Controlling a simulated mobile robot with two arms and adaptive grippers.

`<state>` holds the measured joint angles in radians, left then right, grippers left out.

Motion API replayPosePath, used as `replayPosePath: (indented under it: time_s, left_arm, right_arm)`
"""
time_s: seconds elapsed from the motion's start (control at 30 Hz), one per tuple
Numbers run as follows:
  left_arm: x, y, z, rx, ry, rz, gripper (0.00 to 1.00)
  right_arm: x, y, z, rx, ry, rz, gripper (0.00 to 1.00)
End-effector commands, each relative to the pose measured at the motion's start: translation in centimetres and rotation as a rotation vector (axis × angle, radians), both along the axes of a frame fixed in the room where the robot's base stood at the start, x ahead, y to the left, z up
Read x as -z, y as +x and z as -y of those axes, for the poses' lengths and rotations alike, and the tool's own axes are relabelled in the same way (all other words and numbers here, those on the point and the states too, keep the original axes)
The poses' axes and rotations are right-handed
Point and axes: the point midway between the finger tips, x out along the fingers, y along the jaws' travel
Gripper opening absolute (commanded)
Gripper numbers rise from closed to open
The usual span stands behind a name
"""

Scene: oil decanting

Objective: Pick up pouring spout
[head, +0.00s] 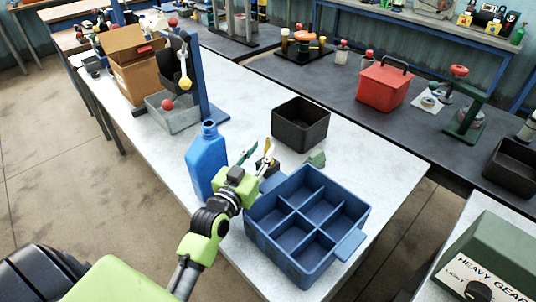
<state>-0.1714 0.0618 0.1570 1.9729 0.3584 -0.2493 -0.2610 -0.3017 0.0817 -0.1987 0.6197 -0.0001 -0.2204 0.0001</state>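My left gripper (258,150) is over the white table, between the blue bottle and the blue divided crate. Its two fingers stand apart, and I see nothing clearly held between them. A small dark and tan object (266,165) shows just beyond the gripper, partly hidden; I cannot tell whether it is the pouring spout or whether it touches the fingers. A small grey-green piece (317,158) lies on the table to the right, near the crate's far corner. The open-necked blue bottle (206,163) stands upright left of the gripper. My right gripper is not in view.
The blue crate (259,229) has several empty compartments. A black open bin (301,125) stands beyond the gripper. A grey bin (172,115) and a cardboard box (135,75) are farther left. The table right of the black bin is clear.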

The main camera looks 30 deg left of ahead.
Motion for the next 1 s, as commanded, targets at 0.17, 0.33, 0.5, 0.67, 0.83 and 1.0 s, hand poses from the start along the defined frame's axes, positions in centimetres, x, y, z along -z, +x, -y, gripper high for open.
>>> replayPosePath:
  time_s: [0.17, 0.33, 0.5, 0.67, 0.83, 1.0]
  left_arm:
    - [-0.2, 1.2, -0.1, 0.0, -0.001, 0.001, 0.28]
    - [-0.5, 3.7, -0.6, 0.001, 0.0, 0.0, 0.28]
    - [-0.2, 5.5, -0.6, 0.0, 0.0, 0.0, 0.28]
    - [-0.1, 5.7, -0.7, 0.0, 0.001, 0.0, 0.28]
    - [-0.1, 5.7, -0.7, 0.0, 0.001, 0.0, 0.12]
    - [-0.1, 5.6, -0.7, 0.0, 0.0, -0.001, 0.0]
  right_arm:
    - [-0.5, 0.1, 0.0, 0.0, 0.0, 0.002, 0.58]
    - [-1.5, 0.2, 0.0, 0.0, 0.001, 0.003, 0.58]
    - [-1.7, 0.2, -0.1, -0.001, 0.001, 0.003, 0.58]
    - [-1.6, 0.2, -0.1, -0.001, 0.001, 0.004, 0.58]
    - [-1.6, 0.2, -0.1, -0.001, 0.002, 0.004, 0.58]
    - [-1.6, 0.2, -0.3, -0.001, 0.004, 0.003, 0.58]
